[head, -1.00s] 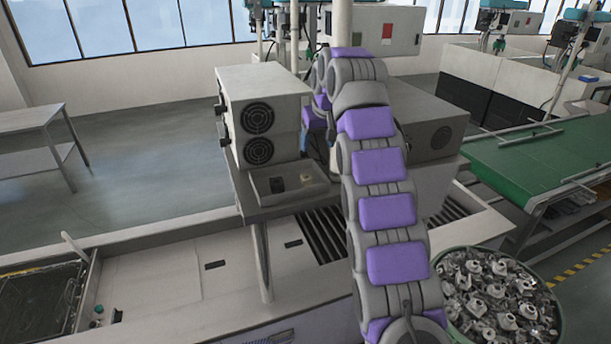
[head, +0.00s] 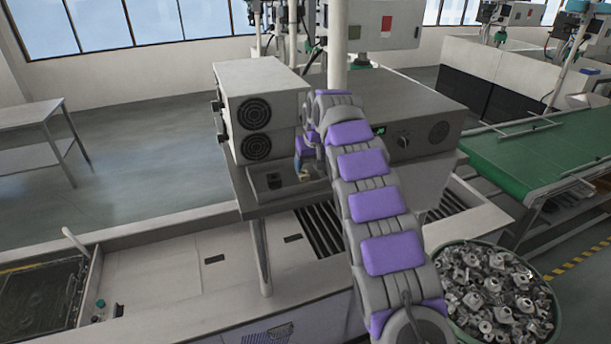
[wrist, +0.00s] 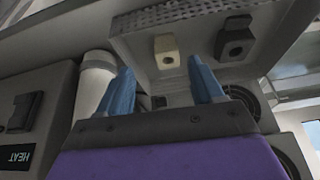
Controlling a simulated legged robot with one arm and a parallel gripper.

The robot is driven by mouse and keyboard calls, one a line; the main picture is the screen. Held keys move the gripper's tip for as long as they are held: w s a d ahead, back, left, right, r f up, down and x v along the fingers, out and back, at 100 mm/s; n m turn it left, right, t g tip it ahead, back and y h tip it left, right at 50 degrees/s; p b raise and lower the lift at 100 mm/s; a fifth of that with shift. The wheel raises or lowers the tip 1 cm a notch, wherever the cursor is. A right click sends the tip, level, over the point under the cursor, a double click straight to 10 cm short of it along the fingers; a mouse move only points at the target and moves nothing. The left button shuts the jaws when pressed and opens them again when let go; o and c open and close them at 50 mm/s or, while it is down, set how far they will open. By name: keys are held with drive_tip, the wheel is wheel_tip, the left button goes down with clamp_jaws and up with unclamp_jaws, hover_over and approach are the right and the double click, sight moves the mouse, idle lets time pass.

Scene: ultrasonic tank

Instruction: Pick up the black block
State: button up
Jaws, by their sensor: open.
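The black block (head: 273,181) sits on the small grey tray (head: 262,194) in front of the white twin-fan box. In the wrist view the black block (wrist: 236,38), with a round hole in its face, lies up and right of my right fingertip. A beige block (head: 306,176) stands to its right in the head view and also shows in the wrist view (wrist: 167,52), between and beyond my fingertips. My gripper (head: 303,165) has blue fingers, open and empty, above the tray's right part; its fingers also show in the wrist view (wrist: 160,68).
The white twin-fan box (head: 265,85) stands behind the tray, and a grey control box (head: 415,120) stands right of my arm. A white pole (head: 338,65) rises behind my arm. A bin of metal parts (head: 495,295) is at lower right, below a green conveyor (head: 540,150).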

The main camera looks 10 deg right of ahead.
sight(305, 173)
drive_tip(key=shift+w+f, duration=0.1)
drive_tip(key=shift+f, duration=0.2)
drive_tip(key=f, duration=0.1)
drive_tip(key=w+a+f+p, duration=0.1)
drive_tip(key=w+a+f, duration=0.1)
drive_tip(key=f, duration=0.1)
drive_tip(key=shift+w+a+p, duration=0.1)
drive_tip(key=shift+p, duration=0.25)
drive_tip(key=shift+d, duration=0.45)
drive_tip(key=shift+c, duration=0.6)
drive_tip(key=shift+d, duration=0.3)
drive_tip(key=c, duration=0.6)
drive_tip(key=shift+a, duration=0.55)
clamp_jaws()
drive_tip(key=shift+d, duration=0.1)
drive_tip(key=shift+d, duration=0.15)
drive_tip(key=shift+r, duration=0.15)
